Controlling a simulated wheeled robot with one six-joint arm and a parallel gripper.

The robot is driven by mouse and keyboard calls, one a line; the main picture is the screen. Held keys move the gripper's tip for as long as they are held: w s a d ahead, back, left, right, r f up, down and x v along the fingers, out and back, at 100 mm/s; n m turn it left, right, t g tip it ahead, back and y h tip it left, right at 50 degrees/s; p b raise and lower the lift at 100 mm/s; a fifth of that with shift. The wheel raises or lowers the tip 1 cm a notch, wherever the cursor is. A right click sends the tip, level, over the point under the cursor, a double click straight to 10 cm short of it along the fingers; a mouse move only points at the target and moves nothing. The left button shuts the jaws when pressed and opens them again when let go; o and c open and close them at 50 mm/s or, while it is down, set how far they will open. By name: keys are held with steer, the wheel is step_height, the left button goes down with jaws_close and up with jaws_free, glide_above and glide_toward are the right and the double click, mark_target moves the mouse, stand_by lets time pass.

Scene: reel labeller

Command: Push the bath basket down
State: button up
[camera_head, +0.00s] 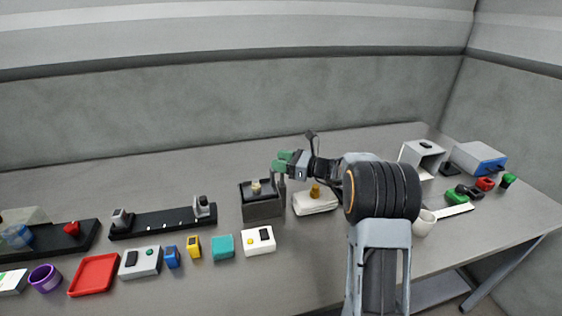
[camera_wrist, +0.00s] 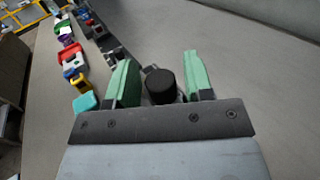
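A dark open-topped box (camera_head: 262,209), which looks like the bath, stands mid-table with a small cream piece (camera_head: 256,186) at its top. A grey upright (camera_head: 282,188) rises at its right side. I cannot tell which part is the basket. My gripper (camera_head: 283,161) reaches in from the right, its green fingers above the box's back right, by the upright's top. In the wrist view the two green fingers (camera_wrist: 158,68) are apart. A black round knob (camera_wrist: 161,86) shows between them, with gaps on both sides. Whether anything touches it is unclear.
A white block with a brass knob (camera_head: 315,202) stands right of the box, under my arm. A white button box (camera_head: 258,241) and a teal cube (camera_head: 223,246) lie in front. A black rail (camera_head: 163,222) is at left, a white mug (camera_head: 424,222) at right. The table behind is clear.

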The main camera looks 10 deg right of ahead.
mark_target(282, 184)
jaws_close()
step_height(282, 184, down, 7)
steer(key=b, duration=0.4)
steer(key=shift+r, duration=0.1)
steer(key=shift+c, duration=0.6)
jaws_free()
steer(key=shift+o, duration=1.4)
steer(key=shift+r, duration=0.1)
steer(key=v, duration=1.3)
steer(key=shift+s+d, duration=0.25)
steer(key=shift+d, duration=0.1)
